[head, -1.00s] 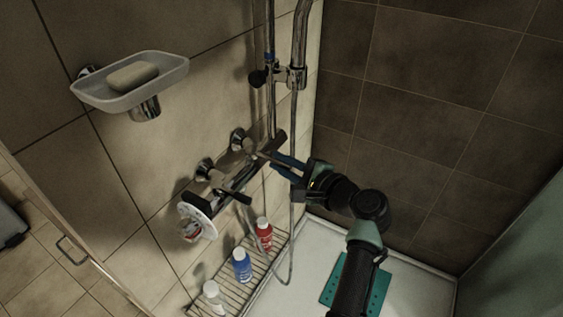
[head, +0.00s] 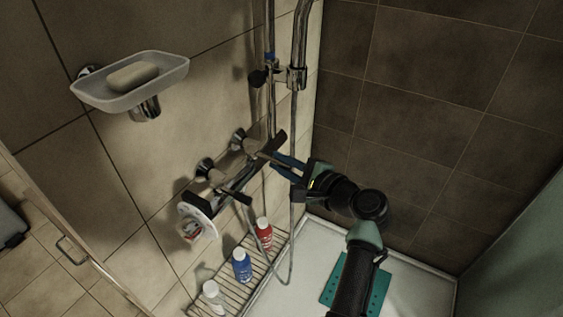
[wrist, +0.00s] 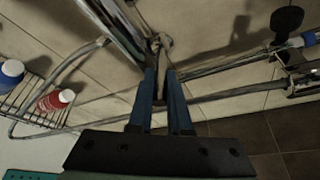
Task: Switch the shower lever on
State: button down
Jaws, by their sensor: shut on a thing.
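The chrome shower mixer (head: 236,178) is fixed to the tiled wall. At its far right end is a dark shower lever (head: 275,144), and a second dark handle (head: 241,197) shows near its left end. My gripper (head: 270,157), with blue fingers, reaches in from the right and meets the right end of the mixer. In the wrist view the fingers (wrist: 160,72) are nearly closed around a thin part, which I take to be the lever; the fingers and the dim light hide much of it.
A hose hangs beside my gripper, and a riser pipe (head: 270,100) stands above. Bottles, including a red one (head: 264,235) and a blue one (head: 242,266), stand on a wire rack (head: 230,299). A soap dish (head: 175,75) is at upper left. Free room lies right.

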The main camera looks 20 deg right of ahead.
jog(key=shift+s, duration=0.1)
jog(key=m+h+p, duration=0.1)
jog(key=p, duration=0.1)
jog(key=a+h+p, duration=0.1)
jog(key=p, duration=0.1)
jog(key=shift+s+a+r+m, duration=0.15)
jog(key=shift+s+r+m, duration=0.05)
jog(key=shift+s+m, duration=0.2)
jog(key=m+h+p, duration=0.1)
jog(key=h+p, duration=0.1)
jog(key=p, duration=0.1)
jog(key=a+m+h+p, duration=0.1)
jog(key=h+p, duration=0.1)
jog(key=a+m+h+p, duration=0.1)
jog(key=m+h+p, duration=0.1)
jog(key=p, duration=0.1)
jog(key=shift+s+a+f+t+p, duration=0.2)
jog(key=shift+s+t+p, duration=0.1)
jog(key=shift+s+p, duration=0.05)
jog(key=c, duration=0.9)
grip_release()
jog(key=shift+o, duration=0.2)
